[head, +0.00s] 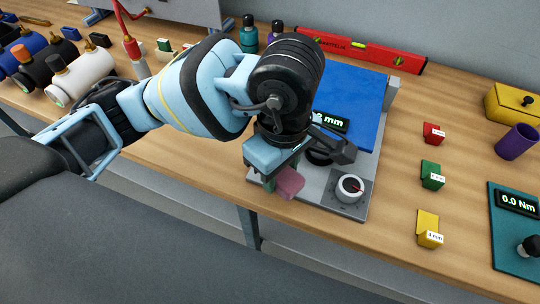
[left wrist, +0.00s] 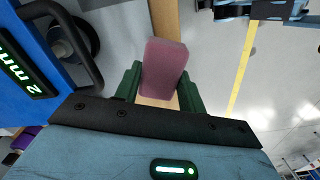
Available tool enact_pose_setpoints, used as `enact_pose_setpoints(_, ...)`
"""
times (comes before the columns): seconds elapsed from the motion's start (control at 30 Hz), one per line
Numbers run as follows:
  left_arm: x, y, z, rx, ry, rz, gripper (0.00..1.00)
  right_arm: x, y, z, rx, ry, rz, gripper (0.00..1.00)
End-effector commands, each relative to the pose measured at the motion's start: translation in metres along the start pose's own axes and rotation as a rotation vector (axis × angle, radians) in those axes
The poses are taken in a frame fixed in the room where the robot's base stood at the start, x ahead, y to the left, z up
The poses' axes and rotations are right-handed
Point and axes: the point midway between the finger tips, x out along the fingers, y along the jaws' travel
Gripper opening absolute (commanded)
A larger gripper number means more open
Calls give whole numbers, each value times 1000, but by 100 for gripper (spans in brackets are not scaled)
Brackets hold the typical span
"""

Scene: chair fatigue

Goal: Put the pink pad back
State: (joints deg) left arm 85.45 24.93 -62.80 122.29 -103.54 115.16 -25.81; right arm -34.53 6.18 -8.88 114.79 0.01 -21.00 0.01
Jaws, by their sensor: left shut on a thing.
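The pink pad (head: 289,183) is a small block held at the front edge of the bench (head: 190,170). My left gripper (head: 279,180) is shut on it, above the front left of the grey base plate (head: 322,195). In the left wrist view the pink pad (left wrist: 164,68) stands between the green fingers of the left gripper (left wrist: 160,90), with its far end sticking out. A blue machine (head: 352,100) stands on the plate, with a display partly hidden by my wrist. Whether the pad touches the plate cannot be told. My right gripper is out of view.
A knob (head: 350,187) sits at the plate's front right. Labelled red (head: 433,133), green (head: 431,174) and yellow (head: 429,230) blocks stand to the right, near a teal torque device (head: 508,240). A purple cup (head: 516,141) stands behind it.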

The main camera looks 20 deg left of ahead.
Motion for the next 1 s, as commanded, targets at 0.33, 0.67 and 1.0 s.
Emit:
enact_pose_setpoints(0.33,4,18,-37,1,0,1,19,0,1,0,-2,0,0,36)
enact_pose_setpoints(0.67,19,23,-49,1,0,-4,19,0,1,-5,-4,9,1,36)
enact_pose_setpoints(1.0,41,24,-49,1,0,1,19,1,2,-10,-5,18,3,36)
